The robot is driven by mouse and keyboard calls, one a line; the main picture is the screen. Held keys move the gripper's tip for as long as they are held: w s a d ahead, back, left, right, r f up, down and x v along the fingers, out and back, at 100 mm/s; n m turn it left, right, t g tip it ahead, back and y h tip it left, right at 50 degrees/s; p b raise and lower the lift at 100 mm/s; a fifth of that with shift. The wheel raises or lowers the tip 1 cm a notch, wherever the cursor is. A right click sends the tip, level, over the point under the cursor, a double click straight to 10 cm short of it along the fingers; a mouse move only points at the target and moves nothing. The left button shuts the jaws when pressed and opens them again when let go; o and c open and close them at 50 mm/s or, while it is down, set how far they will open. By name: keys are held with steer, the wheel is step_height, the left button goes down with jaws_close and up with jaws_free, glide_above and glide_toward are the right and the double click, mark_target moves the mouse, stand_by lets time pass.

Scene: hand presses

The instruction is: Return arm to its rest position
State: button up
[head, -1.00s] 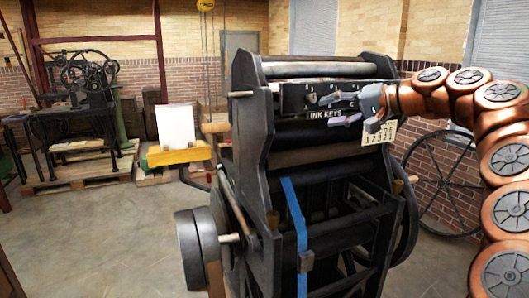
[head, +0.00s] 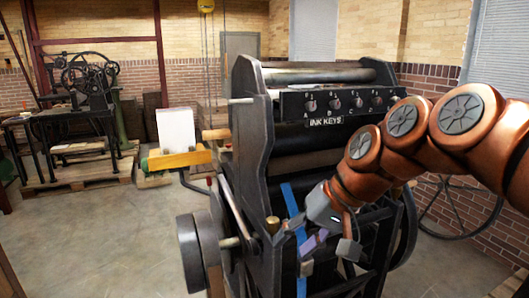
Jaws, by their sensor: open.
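My copper-coloured arm comes in from the right in the head view. My gripper (head: 322,243) hangs low in front of the black hand press (head: 250,140), its grey and purple fingers spread and pointing down. I see nothing held between them. My arm hides part of the press's right side.
A large spoked wheel (head: 455,205) stands at the right, partly behind my arm. A yellow-edged stand with a white sheet (head: 176,130) is left of the press. Another press (head: 88,90) stands on a pallet at the far left. Open floor lies at the front left.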

steer(key=s+d+f+g+h, duration=0.1)
steer(key=s+d+f+h, duration=0.1)
steer(key=s+d+f, duration=0.2)
steer(key=s+d+f+g+h+p, duration=0.1)
steer(key=s+d+f+h, duration=0.1)
steer(key=s+d+f, duration=0.2)
steer(key=s+d+f+m+g+h, duration=0.1)
steer(key=s+d+f, duration=0.3)
steer(key=s+f, duration=0.4)
steer(key=s+h, duration=0.1)
steer(key=s, duration=0.6)
steer(key=shift+d+f+g, duration=0.2)
steer(key=shift+f+g, duration=0.1)
steer(key=shift+g, duration=0.1)
stand_by(0.4)
